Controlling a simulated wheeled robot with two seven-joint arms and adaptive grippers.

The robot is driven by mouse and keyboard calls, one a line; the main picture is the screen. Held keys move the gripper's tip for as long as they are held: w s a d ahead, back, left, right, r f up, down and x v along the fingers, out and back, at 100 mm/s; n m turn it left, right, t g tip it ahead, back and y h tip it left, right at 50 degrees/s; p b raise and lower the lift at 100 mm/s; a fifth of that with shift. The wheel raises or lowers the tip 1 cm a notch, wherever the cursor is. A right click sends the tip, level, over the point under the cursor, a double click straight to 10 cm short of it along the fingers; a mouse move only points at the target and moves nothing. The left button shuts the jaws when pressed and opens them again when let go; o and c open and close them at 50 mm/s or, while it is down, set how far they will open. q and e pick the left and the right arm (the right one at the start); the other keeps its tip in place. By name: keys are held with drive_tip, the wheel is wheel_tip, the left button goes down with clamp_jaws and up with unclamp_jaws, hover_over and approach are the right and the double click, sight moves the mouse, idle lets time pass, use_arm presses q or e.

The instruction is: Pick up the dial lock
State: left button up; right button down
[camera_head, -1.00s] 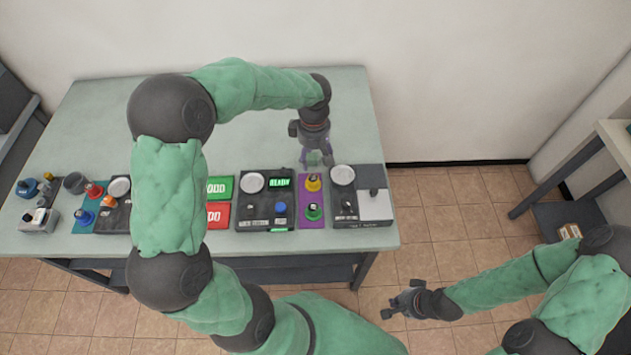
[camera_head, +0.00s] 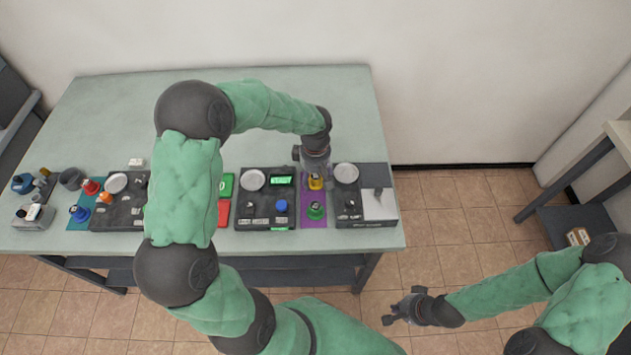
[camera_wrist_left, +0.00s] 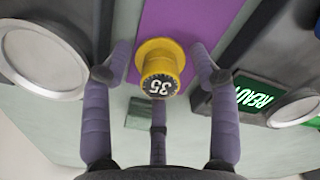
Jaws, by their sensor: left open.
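A yellow dial lock (camera_head: 315,183) with a black dial sits on the purple mat. In the left wrist view the yellow dial lock (camera_wrist_left: 161,62) shows the number 35 on its face. My left gripper (camera_head: 315,170) is open just behind and above it. In the left wrist view the fingers of my left gripper (camera_wrist_left: 160,80) stand spread on both sides of the lock, with a further finger below it; I cannot tell whether any touches. My right gripper (camera_head: 403,308) is open and empty, away from the table over the floor.
A green lock (camera_head: 316,211) stands on the purple mat (camera_head: 313,222) in front of the yellow one. Dark consoles with round white plates flank the mat: one with a READY display (camera_head: 282,180), one with a grey panel (camera_head: 379,205). The rear table (camera_head: 110,115) is clear.

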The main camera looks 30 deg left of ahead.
use_arm(q)
drive_tip(key=shift+r, duration=0.1)
drive_tip(key=shift+c, duration=0.2)
clamp_jaws()
drive_tip(key=shift+r, duration=0.1)
